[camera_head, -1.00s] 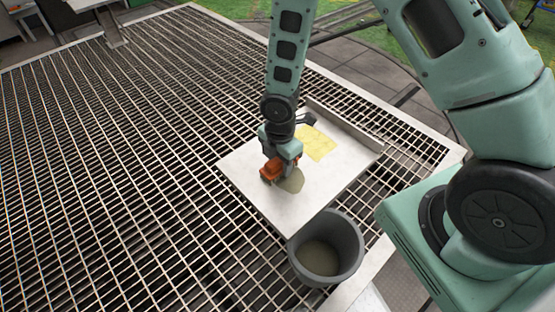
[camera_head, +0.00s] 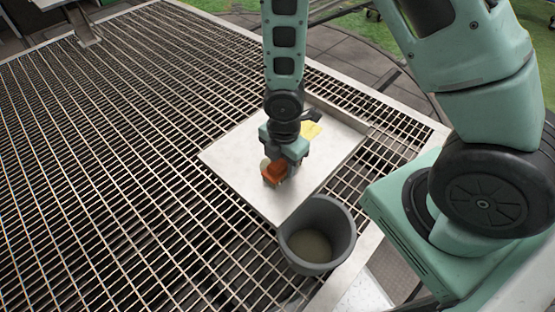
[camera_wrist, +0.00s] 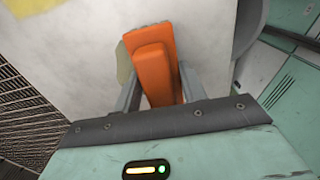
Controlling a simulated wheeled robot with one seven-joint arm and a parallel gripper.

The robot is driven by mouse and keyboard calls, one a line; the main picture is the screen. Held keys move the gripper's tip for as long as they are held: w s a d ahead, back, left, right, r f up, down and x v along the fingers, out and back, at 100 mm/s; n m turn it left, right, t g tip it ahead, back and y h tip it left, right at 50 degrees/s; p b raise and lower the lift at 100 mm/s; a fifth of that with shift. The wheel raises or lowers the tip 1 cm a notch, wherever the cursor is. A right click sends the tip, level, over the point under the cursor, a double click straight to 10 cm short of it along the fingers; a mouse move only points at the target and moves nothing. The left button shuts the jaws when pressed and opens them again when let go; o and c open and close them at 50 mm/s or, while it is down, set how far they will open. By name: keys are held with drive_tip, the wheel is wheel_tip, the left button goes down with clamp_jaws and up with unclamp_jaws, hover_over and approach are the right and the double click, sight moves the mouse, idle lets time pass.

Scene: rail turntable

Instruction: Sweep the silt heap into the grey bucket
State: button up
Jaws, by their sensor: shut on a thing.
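My gripper (camera_head: 277,168) is shut on an orange tool (camera_head: 273,176), seen as an orange block (camera_wrist: 155,65) between the fingers in the wrist view. It is low over the pale tray (camera_head: 235,150), but I cannot tell whether the tool touches the tray. The silt heap shows as a small grey-olive patch (camera_head: 264,163) at the tool's left, and it also shows in the wrist view (camera_wrist: 124,62). The gripper and tool hide the rest. The grey bucket (camera_head: 345,240) stands upright at the tray's near edge, with brownish material visible at its bottom. Its grey side (camera_wrist: 251,28) shows at upper right in the wrist view.
A yellow patch (camera_head: 313,130) lies on the tray behind my gripper. The tray has a raised rim (camera_head: 340,122) at its far side. The metal grating (camera_head: 110,170) extends widely to the left and is clear.

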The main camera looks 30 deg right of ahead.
sight(294, 181)
drive_tip(key=shift+s+d+f+b, duration=0.1)
drive_tip(key=shift+s+d+b, duration=0.2)
drive_tip(key=shift+s+b, duration=0.45)
drive_tip(key=shift+s+d+f+b, duration=0.1)
drive_tip(key=shift+s+d+b, duration=0.25)
drive_tip(key=shift+s, duration=0.75)
drive_tip(key=shift+r, duration=0.1)
drive_tip(key=shift+r+p, duration=1)
drive_tip(key=shift+r, duration=0.05)
drive_tip(key=shift+w, duration=0.1)
drive_tip(key=w+a+p, duration=0.1)
drive_tip(key=w+p, duration=0.1)
drive_tip(key=w, duration=0.1)
drive_tip(key=w+a+p, duration=0.1)
drive_tip(key=w+p, duration=0.1)
drive_tip(key=w, duration=0.1)
drive_tip(key=w+a+p, duration=0.1)
drive_tip(key=w+p, duration=0.1)
drive_tip(key=w, duration=0.1)
drive_tip(key=shift+w+a+f, duration=0.1)
drive_tip(key=shift+w+f, duration=0.15)
drive_tip(key=shift+w+a+f, duration=0.15)
drive_tip(key=shift+w+a, duration=0.05)
drive_tip(key=shift+w, duration=0.3)
